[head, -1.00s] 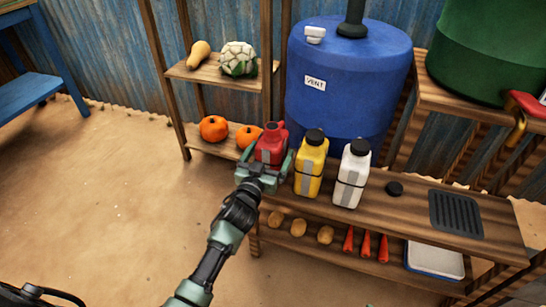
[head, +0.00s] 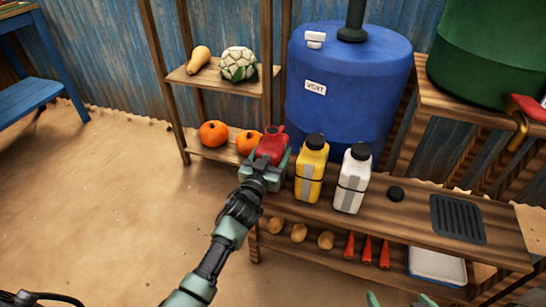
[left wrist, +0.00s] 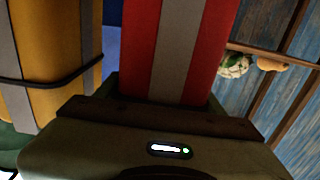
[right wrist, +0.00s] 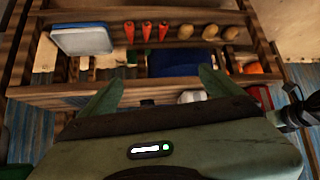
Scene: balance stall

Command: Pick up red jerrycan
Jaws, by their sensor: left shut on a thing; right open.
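The red jerrycan (head: 271,146) is at the left end of the wooden counter, left of a yellow jerrycan (head: 311,170). My left gripper (head: 265,165) is shut on it from the front, with fingers at both sides of its body. In the left wrist view the red jerrycan (left wrist: 209,50) with its grey stripe fills the space ahead of the palm. I cannot tell whether its base is clear of the counter. My right gripper (right wrist: 158,92) is open and empty, low in front of the shelves; its tips just show at the head view's bottom edge.
A blue barrel (head: 345,90) stands behind. Pumpkins (head: 213,134) are on the shelf at left. Potatoes and carrots lie on the lower shelf.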

